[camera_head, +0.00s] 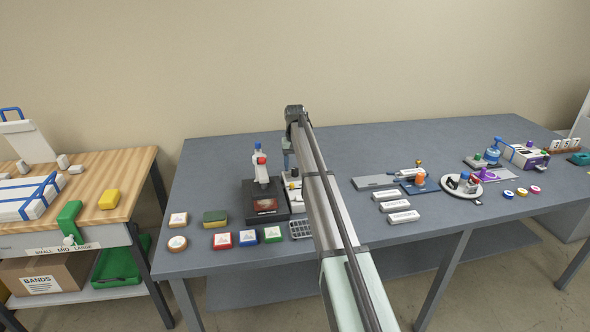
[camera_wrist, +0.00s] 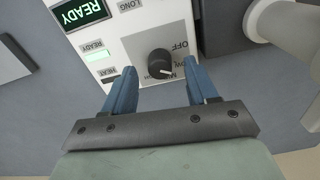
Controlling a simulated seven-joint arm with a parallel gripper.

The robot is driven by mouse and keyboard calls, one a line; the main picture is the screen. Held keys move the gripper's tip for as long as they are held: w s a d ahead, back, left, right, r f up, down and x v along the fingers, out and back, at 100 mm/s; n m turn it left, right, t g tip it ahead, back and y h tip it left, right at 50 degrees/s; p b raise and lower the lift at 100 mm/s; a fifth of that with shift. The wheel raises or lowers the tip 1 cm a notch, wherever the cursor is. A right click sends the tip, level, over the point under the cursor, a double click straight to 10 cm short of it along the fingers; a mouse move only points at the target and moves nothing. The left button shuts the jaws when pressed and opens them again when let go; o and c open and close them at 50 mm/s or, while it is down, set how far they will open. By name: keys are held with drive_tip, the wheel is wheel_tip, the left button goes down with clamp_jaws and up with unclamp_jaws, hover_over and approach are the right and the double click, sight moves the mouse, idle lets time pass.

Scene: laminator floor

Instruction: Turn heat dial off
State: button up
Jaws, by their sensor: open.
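The black round heat dial (camera_wrist: 160,64) sits on a grey patch of a white panel (camera_wrist: 130,22) in the wrist view. Its white pointer mark faces the lower right, away from the OFF print and towards the lower words, which I cannot read fully. My gripper (camera_wrist: 160,70) is open, with one blue finger left of the dial and one right of it in the picture. I see no contact, and cannot tell the height gap. In the head view my gripper (camera_head: 288,158) is over the white device (camera_head: 293,192), which my arm partly hides; the dial does not show there.
A lit READY display (camera_wrist: 86,11) and smaller labels are beside the dial. A black-based machine (camera_head: 265,205) with a white upright stands left of the device. Several coloured blocks and a grey keypad (camera_head: 301,229) lie in front. White labelled boxes (camera_head: 400,217) lie right of my arm.

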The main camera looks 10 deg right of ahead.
drive_tip(key=shift+f, duration=1)
drive_tip(key=c, duration=1.1)
